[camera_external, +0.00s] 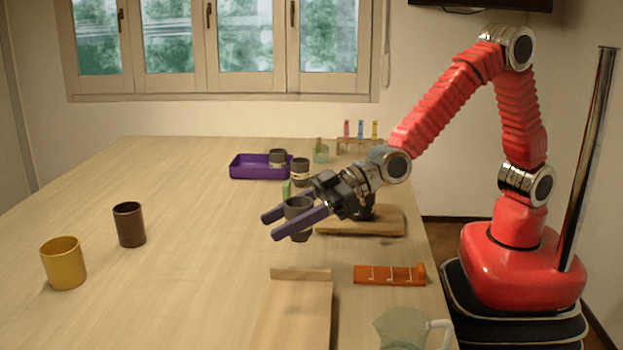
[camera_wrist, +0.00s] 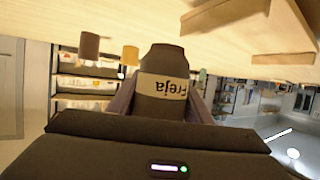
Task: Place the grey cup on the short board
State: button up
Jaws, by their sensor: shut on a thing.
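My gripper (camera_external: 271,228) is shut on the grey cup (camera_external: 298,204), which sits between its two fingers above the table. In the wrist view the grey cup (camera_wrist: 162,58) fills the middle, and its pale label with dark lettering appears upside down. A shorter-looking wooden board (camera_external: 385,221) lies to the right of my gripper, partly hidden behind it. A dark round thing (camera_external: 366,212) shows on that board, mostly hidden by my wrist. Another wooden board (camera_external: 290,315) lies nearer the camera and runs out of the picture. Wooden boards also show at the wrist view's upper right (camera_wrist: 235,22).
A purple tray (camera_external: 250,174) holds a dark cup (camera_external: 278,157); another dark cup (camera_external: 300,172) stands beside it. A brown cup (camera_external: 130,225) and a yellow cup (camera_external: 63,263) stand left. The table's middle left is clear.

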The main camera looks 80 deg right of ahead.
jog(key=s+a+r+n+g+y, duration=0.1)
jog(key=s+a+r+n+y, duration=0.1)
jog(key=a, duration=1.1)
notch_tip(320, 180, up, 2)
jog(key=n+y, duration=0.1)
send_over(276, 327)
jog(key=shift+r+g, duration=0.15)
jog(key=shift+g, duration=0.25)
jog(key=shift+f, duration=3.15)
jog(key=shift+f, duration=0.1)
jog(key=shift+f, duration=1.75)
jog(key=o, duration=1.1)
jog(key=shift+f, duration=0.15)
